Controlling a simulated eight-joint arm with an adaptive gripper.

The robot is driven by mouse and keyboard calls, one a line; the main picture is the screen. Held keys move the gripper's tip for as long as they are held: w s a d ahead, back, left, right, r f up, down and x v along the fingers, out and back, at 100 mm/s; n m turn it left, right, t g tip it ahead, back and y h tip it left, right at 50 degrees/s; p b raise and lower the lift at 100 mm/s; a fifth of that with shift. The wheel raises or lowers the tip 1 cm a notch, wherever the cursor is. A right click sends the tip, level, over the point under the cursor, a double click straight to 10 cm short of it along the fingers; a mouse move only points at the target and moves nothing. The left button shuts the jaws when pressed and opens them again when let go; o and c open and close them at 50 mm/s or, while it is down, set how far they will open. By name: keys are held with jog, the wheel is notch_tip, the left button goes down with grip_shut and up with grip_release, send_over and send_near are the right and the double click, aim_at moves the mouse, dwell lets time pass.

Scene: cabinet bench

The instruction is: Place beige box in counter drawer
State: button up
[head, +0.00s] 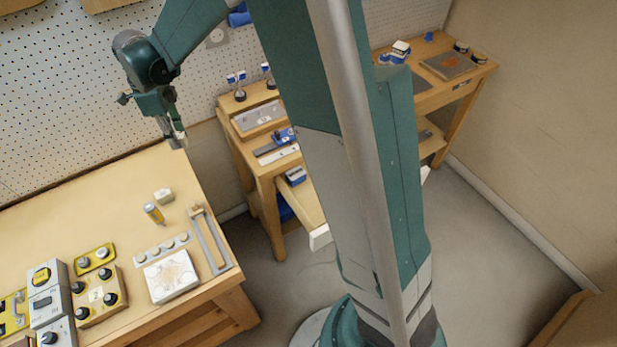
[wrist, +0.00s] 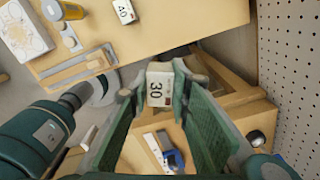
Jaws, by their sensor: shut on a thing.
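My gripper (head: 177,138) is raised near the back right corner of the left workbench. In the wrist view my gripper (wrist: 159,88) is shut on a small beige box (wrist: 159,88) marked "30", pinched between the two fingertips. In the head view the held box is too small to make out clearly. A drawer (head: 319,236) with a pale front stands pulled out from the middle counter, partly hidden behind my arm. A blue and white item (head: 295,176) shows at its inner end. The gripper is to the left of the drawer and apart from it.
Another small pale box (head: 164,195), marked "40" in the wrist view (wrist: 124,11), stands on the left workbench (head: 100,205) beside a yellow cylinder (head: 153,212). A blue-handled tool (head: 284,136) lies on the middle counter. A pegboard wall (head: 80,90) stands behind.

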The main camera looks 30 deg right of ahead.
jog(key=s+d+m+b, duration=0.2)
jog(key=s+d, duration=0.2)
jog(key=d, duration=1.3)
jog(key=s+d+f+m+b, duration=0.2)
jog(key=s+d+m+b, duration=0.35)
jog(key=s+d, duration=2.25)
notch_tip(320, 180, down, 13)
jog(key=w+d+m+p, duration=0.1)
jog(key=shift+d+m+p, duration=0.2)
jog(key=shift+m+p, duration=0.15)
jog(key=shift+f, duration=0.1)
jog(key=shift+f+b, duration=0.9)
jog(key=shift+f, duration=1.95)
jog(key=shift+f+b, duration=0.65)
jog(key=shift+f, duration=1.45)
